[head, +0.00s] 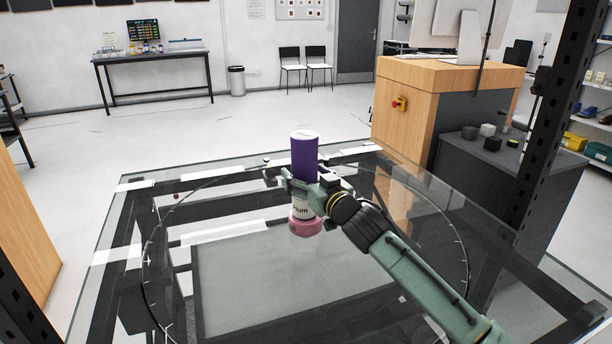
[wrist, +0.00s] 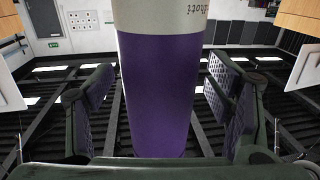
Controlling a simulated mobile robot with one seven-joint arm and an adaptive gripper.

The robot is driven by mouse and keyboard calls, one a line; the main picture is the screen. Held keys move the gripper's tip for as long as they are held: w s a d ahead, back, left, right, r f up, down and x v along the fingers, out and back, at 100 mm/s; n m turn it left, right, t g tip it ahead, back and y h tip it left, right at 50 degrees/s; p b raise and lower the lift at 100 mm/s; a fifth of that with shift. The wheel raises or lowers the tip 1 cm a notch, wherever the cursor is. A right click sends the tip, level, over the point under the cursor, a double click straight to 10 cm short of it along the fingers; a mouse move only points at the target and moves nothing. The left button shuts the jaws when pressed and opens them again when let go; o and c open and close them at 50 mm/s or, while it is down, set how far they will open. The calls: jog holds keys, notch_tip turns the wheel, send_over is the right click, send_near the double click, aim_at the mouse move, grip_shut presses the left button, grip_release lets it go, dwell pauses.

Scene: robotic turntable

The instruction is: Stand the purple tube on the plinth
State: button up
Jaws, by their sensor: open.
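The purple tube (head: 304,152) stands upright over the glass table, with a pale top and a white lettered band low on its side. Directly under it is a short pink round block (head: 306,224), a little wider than the tube, which looks like the plinth. The exact contact between them is too small to judge. My gripper (head: 299,182) is around the tube's middle. In the wrist view the purple tube (wrist: 158,90) stands between my open fingers, with a visible gap on each side. The plinth does not show clearly there.
The glass table (head: 130,232) has a large ring marked on it and is otherwise clear around the tube. A wooden cabinet (head: 405,125) and a dark side unit (head: 478,170) with small blocks stand beyond its right side. A dark upright post (head: 545,110) rises at the right.

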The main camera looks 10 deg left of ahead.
jog(key=shift+r, duration=0.3)
jog(key=b+v, duration=0.3)
jog(key=v, duration=0.9)
jog(key=shift+f, duration=0.15)
